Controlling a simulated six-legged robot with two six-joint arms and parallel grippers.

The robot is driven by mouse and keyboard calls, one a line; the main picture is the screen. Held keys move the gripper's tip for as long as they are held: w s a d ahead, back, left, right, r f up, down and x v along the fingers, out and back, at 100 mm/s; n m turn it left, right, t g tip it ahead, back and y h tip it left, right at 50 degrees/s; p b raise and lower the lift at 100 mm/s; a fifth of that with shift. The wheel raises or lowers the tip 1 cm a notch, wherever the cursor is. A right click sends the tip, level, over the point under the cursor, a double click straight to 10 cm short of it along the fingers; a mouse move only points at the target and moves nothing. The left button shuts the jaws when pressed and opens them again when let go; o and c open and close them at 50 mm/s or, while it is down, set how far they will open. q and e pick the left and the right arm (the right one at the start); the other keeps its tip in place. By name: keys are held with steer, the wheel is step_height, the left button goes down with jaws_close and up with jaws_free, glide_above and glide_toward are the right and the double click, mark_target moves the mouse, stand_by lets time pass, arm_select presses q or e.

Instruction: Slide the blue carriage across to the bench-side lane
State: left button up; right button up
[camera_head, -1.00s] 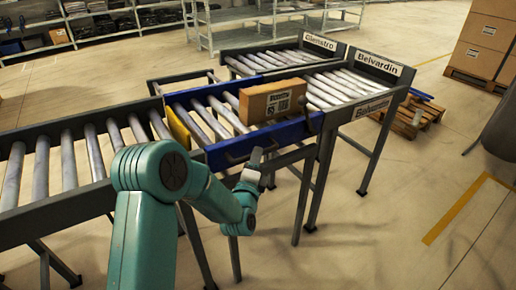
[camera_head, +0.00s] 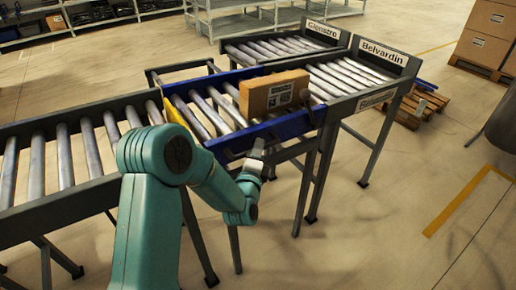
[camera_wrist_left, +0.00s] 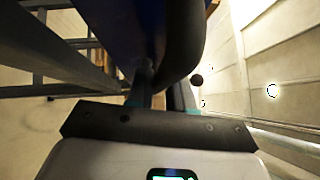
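The blue carriage (camera_head: 282,130) holds several rollers and sits between the infeed conveyor and the sorting lanes, roughly in line with the nearer Belvardin lane (camera_head: 352,85). A brown carton (camera_head: 270,93) with a white label stands on its rollers. The carriage's near blue side faces me. My left gripper (camera_head: 256,152) is low against that side, by its dark handle. In the left wrist view a dark curved bar (camera_wrist_left: 190,45) passes close by the fingers, with the blue side behind it. The fingers' closure on it is unclear. My right gripper is out of view.
The Glenstro lane (camera_head: 275,47) lies beyond Belvardin. The roller infeed conveyor (camera_head: 65,160) runs in from the left. An empty frame section (camera_head: 185,68) shows behind the carriage. A wooden pallet (camera_head: 412,108) stands at right. Floor on the near right is clear.

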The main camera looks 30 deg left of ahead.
mark_target(249, 141)
arm_select(q)
steer(key=shift+w+a, duration=0.1)
steer(key=shift+a, duration=0.15)
jaws_close()
steer(key=a, duration=0.1)
steer(key=w+a+b, duration=0.1)
steer(key=a+b, duration=0.1)
steer(key=shift+w+a, duration=0.3)
steer(key=shift+a, duration=0.1)
steer(key=o, duration=0.8)
jaws_free()
steer(key=shift+c, duration=0.2)
steer(key=shift+s, duration=0.1)
